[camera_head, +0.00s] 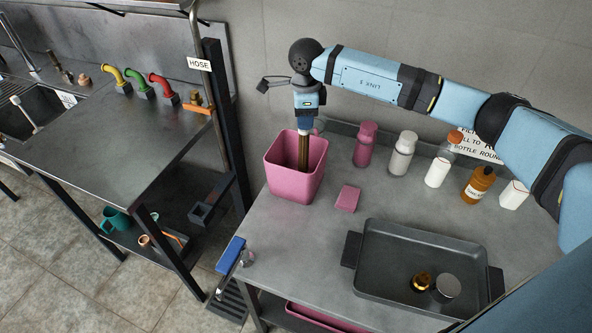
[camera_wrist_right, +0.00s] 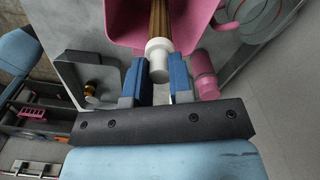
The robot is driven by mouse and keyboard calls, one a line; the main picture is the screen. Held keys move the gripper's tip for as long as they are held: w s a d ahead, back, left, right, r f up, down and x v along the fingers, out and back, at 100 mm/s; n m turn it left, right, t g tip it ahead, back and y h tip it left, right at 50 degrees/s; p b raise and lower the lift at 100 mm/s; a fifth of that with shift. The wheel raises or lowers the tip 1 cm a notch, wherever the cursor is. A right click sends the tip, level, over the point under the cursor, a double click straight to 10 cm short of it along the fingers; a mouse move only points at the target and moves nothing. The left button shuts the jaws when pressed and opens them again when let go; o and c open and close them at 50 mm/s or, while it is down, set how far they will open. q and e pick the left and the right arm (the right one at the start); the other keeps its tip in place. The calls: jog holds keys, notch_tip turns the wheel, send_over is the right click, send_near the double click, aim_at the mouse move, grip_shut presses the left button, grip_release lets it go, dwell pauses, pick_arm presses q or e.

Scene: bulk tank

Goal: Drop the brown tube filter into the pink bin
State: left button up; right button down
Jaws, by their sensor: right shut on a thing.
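The pink bin (camera_head: 290,185) stands at the left back of the grey bench in the head view; its wall also shows in the right wrist view (camera_wrist_right: 118,22). The brown tube filter (camera_head: 304,152) hangs upright with its lower part inside the bin's opening. In the right wrist view the filter (camera_wrist_right: 160,30) has a white end cap between the blue fingertips. My right gripper (camera_head: 304,127) is shut on the filter's top end, above the bin. In the wrist view my right gripper (camera_wrist_right: 164,82) holds the cap. My left gripper is not in view.
A pink block (camera_head: 348,198) lies right of the bin. Several bottles (camera_head: 402,153) line the back of the bench. A dark tray (camera_head: 400,286) holds small metal parts. A post with a HOSE sign (camera_head: 199,64) stands left of the bin.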

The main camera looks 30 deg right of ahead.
jog(key=c, duration=0.9)
grip_release()
jog(key=shift+c, duration=0.2)
jog(key=shift+r, duration=0.1)
notch_tip(320, 180, up, 14)
jog(key=b, duration=0.1)
jog(key=shift+b, duration=0.3)
